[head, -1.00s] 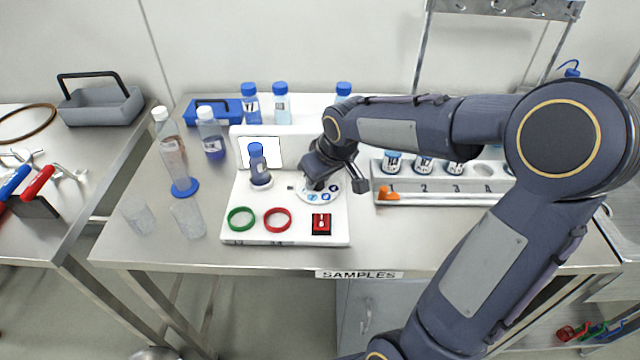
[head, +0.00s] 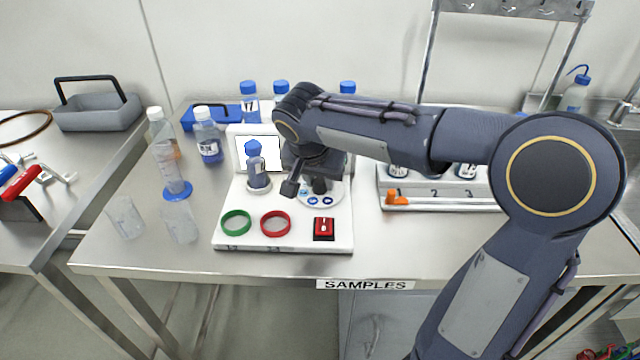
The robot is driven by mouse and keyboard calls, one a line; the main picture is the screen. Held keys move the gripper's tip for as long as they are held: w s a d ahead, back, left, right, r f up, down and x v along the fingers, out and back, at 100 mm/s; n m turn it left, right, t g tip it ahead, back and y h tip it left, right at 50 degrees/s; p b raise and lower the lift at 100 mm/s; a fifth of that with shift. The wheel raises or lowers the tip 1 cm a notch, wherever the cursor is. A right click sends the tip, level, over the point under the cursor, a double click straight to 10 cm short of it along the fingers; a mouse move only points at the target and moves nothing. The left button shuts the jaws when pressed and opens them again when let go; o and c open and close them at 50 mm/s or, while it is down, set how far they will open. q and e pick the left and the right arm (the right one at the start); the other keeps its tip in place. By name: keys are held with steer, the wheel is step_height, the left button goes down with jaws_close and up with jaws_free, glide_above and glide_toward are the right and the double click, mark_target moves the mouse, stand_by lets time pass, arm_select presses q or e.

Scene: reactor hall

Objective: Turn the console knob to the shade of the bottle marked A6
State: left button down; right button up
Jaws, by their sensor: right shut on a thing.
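The white console (head: 285,241) stands on the steel table. Its round dial (head: 327,204) carries blue shade patches at the right. My right gripper (head: 305,188) is over the dial, shut on the console knob, which the fingers and wrist mostly hide. A blue-capped bottle (head: 258,172) with blue-violet liquid stands on the console in front of a lit white panel (head: 272,150), left of my gripper. I cannot read an A6 mark on any bottle. My left gripper is out of view.
A green ring (head: 236,222), a red ring (head: 275,223) and a red switch (head: 324,229) are at the console's front. Glassware (head: 126,220) stands left. A numbered rack (head: 440,198) is to the right, partly behind my arm. Several blue-capped bottles (head: 249,103) stand behind.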

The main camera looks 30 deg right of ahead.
mark_target(303, 194)
steer(key=m+g, duration=0.1)
steer(key=m, duration=0.2)
steer(key=shift+w+a+h, duration=0.1)
steer(key=shift+h, duration=0.2)
steer(key=m+g, duration=0.1)
steer(key=m, duration=0.1)
steer(key=shift+m, duration=0.3)
steer(key=m+g, duration=0.1)
steer(key=m, duration=0.1)
steer(key=m+g+p, duration=0.1)
steer(key=m, duration=0.2)
steer(key=shift+w, duration=0.2)
steer(key=shift+m, duration=0.3)
steer(key=o, duration=1)
steer(key=shift+r, duration=0.1)
steer(key=p+v, duration=0.1)
steer(key=v, duration=0.6)
steer(key=shift+a+r, duration=0.2)
steer(key=shift+a, duration=0.05)
